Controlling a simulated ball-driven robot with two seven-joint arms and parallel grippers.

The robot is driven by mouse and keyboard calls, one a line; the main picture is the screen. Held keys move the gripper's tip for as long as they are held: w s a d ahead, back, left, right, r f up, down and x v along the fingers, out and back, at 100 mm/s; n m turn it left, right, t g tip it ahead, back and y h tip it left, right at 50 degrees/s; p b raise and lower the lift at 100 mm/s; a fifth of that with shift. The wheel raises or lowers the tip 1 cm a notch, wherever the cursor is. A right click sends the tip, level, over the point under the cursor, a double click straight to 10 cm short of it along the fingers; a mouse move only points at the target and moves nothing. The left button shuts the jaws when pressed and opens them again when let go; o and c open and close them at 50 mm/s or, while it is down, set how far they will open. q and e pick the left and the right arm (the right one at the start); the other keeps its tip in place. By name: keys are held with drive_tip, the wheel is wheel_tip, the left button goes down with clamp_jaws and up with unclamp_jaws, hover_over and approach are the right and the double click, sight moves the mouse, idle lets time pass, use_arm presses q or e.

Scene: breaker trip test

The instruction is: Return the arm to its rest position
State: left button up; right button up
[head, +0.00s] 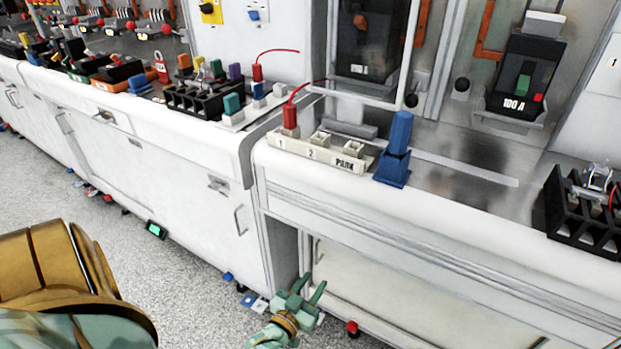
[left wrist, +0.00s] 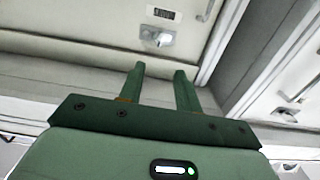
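My left gripper (head: 304,291) is low in front of the white cabinets, below the bench top, at the bottom middle of the head view. Its two green fingers (left wrist: 158,78) stand apart with nothing between them in the left wrist view. A cabinet front with a latch (left wrist: 157,37) lies beyond the fingertips. My gold and green arm parts show at the lower left of the head view. My right gripper is in neither view.
The white bench (head: 400,195) carries a park rail (head: 318,152) with a red plug, a blue block (head: 396,152) and a black breaker (head: 521,78). Small items, including a red-topped one (head: 352,329), lie on the speckled floor. Open floor (head: 150,250) lies left of the gripper.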

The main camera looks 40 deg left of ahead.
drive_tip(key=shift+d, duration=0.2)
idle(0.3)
